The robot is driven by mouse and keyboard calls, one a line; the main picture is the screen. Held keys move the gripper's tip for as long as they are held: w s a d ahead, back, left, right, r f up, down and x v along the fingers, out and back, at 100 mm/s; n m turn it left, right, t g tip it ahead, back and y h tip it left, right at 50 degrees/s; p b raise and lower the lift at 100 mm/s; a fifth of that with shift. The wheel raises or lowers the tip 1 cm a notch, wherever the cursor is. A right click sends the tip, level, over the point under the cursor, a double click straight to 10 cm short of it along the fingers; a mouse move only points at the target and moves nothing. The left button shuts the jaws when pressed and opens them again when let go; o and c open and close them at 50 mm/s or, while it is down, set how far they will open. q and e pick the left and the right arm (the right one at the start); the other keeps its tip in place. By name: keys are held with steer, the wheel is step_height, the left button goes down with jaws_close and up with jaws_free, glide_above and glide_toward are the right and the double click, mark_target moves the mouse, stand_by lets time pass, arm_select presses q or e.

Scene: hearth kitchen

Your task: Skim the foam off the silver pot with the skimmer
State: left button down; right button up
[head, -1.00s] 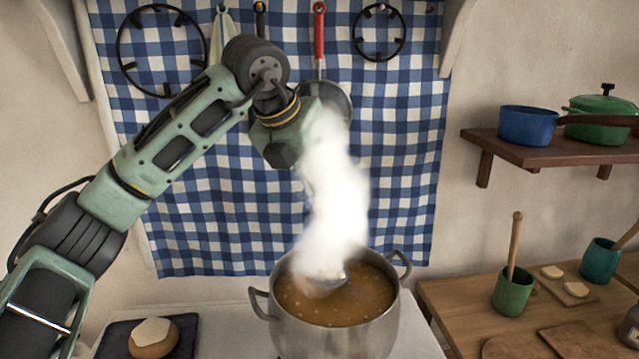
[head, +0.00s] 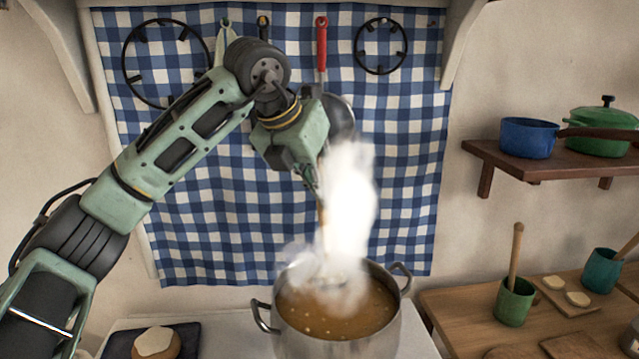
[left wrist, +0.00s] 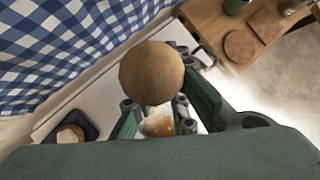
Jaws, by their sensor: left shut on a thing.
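The silver pot (head: 335,347) stands on the white stove, full of brown broth (head: 350,318) with small pale foam spots on its surface. My left gripper (head: 311,180) is above the pot's back left side, shut on the skimmer's wooden handle (head: 321,217). The handle points down toward the broth. White steam hides the skimmer's lower end, so I cannot tell whether it touches the broth. In the left wrist view the rounded handle end (left wrist: 152,72) fills the middle, and the fingers close below it. My right gripper is not in view.
A bun (head: 157,343) sits on a dark board at the front left. A wooden counter at right holds a green cup (head: 514,302) and a teal cup (head: 600,265). Blue checkered cloth (head: 230,220) with hanging utensils is behind. Pots stand on a right shelf.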

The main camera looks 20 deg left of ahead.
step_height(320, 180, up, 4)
steer(key=p, duration=0.3)
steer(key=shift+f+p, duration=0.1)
steer(key=shift+p, duration=0.3)
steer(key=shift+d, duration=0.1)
stand_by(0.5)
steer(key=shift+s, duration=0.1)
